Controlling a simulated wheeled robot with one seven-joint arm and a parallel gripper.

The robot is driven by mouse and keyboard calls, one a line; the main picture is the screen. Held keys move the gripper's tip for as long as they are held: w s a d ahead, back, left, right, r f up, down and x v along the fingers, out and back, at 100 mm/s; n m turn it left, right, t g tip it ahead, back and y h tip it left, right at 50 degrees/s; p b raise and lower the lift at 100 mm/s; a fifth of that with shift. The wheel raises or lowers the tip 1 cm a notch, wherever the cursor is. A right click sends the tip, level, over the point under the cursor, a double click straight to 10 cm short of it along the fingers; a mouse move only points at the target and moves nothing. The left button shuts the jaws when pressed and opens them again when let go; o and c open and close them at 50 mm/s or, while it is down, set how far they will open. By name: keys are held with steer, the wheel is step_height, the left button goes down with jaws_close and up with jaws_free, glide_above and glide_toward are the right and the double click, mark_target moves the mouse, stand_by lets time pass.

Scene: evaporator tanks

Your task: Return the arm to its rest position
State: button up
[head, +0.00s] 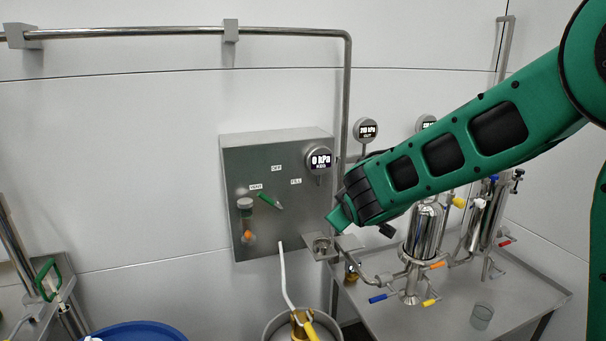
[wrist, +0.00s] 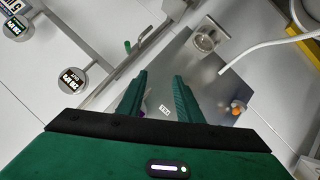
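My green arm reaches in from the upper right of the head view, angled down and left. My gripper (head: 340,219) is at its lower end, in front of the lower right part of the steel control panel (head: 275,155). In the wrist view, the two green fingers of my gripper (wrist: 159,77) stand apart with nothing between them. The panel lies beyond them there. A small steel bracket with a round cup (head: 321,247) is just below and left of the fingertips in the head view. Whether the fingers touch anything is hard to tell.
A round gauge (head: 319,160) reads 0 kPa. A pot (head: 272,331) with a white hose (head: 285,275) stands below. A blue tub (head: 140,331) is at lower left.

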steer(key=s+d+f+m+g+h, duration=0.1)
steer(key=s+d+m+g, duration=0.15)
steer(key=s+d, duration=0.5)
steer(key=s+d+f+m+g+h, duration=0.1)
steer(key=s+d+m+g, duration=0.3)
steer(key=d, duration=0.7)
steer(key=s+d+f+m+h, duration=0.1)
steer(key=s+d+m, duration=0.1)
steer(key=s+d, duration=0.65)
steer(key=s+d+f+m+g+y, duration=0.1)
steer(key=s+d+m+g, duration=0.1)
steer(key=s, duration=1)
steer(key=s+d+m+g+y, duration=0.1)
steer(key=s+m+g, duration=0.2)
steer(key=s, duration=0.9)
steer(key=shift+s+d+f+m+y, duration=0.3)
steer(key=shift+d+f+m+y, duration=0.1)
steer(key=shift+m, duration=0.35)
steer(key=shift+w+f+g, duration=0.2)
steer(key=shift+w+g, duration=0.05)
steer(key=shift+w, duration=0.45)
